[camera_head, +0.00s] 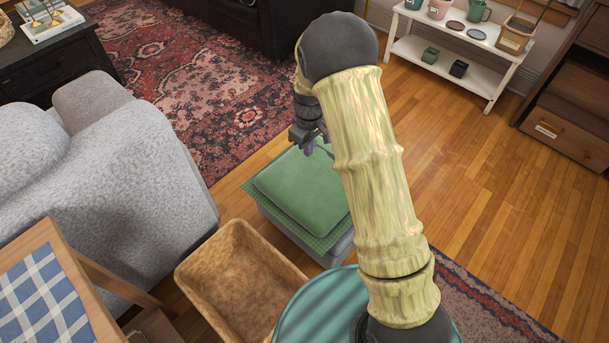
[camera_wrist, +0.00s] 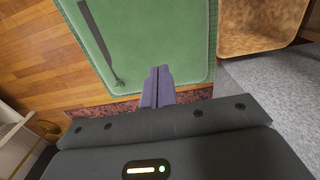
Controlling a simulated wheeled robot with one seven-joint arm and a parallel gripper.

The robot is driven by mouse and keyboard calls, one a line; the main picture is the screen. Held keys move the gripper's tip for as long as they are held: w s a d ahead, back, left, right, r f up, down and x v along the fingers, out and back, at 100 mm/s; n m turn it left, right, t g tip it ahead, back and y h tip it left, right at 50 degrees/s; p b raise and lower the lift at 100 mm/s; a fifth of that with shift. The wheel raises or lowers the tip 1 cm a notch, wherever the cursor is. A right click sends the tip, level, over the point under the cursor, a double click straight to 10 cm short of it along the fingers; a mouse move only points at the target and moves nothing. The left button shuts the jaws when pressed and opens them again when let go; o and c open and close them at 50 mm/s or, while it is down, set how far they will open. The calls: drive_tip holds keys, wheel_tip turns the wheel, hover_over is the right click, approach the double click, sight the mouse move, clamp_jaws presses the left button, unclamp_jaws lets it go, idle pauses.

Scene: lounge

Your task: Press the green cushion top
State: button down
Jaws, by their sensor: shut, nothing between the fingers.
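The green cushion (camera_head: 300,190) lies flat on a green checked cloth over a low grey base, in the middle of the head view. It also fills the upper middle of the wrist view (camera_wrist: 165,40). My gripper (camera_head: 309,146) points down over the cushion's far edge. Its purple fingers (camera_wrist: 158,80) are together and empty, and their tips overlap the green top in the wrist view. I cannot tell whether they touch it. A thin dark stick-like thing (camera_wrist: 98,40) shows over the cushion in the wrist view. My arm hides the cushion's right side in the head view.
A tan basket (camera_head: 238,285) stands just in front of the cushion, with a round teal top (camera_head: 310,310) beside it. A grey sofa (camera_head: 120,180) is at the left. A white shelf (camera_head: 450,62) stands far right. Wood floor is open at the right.

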sight(309, 182)
wheel_tip(309, 182, down, 14)
drive_tip(key=b, duration=0.5)
drive_tip(key=shift+s+d+r, duration=0.1)
drive_tip(key=shift+d+r, duration=0.05)
drive_tip(key=shift+r, duration=0.1)
drive_tip(key=shift+f, duration=0.3)
wheel_tip(309, 182, down, 4)
drive_tip(key=shift+d+r+b, duration=0.1)
drive_tip(key=shift+r+b, duration=0.15)
drive_tip(key=shift+b, duration=0.2)
drive_tip(key=shift+f, duration=0.1)
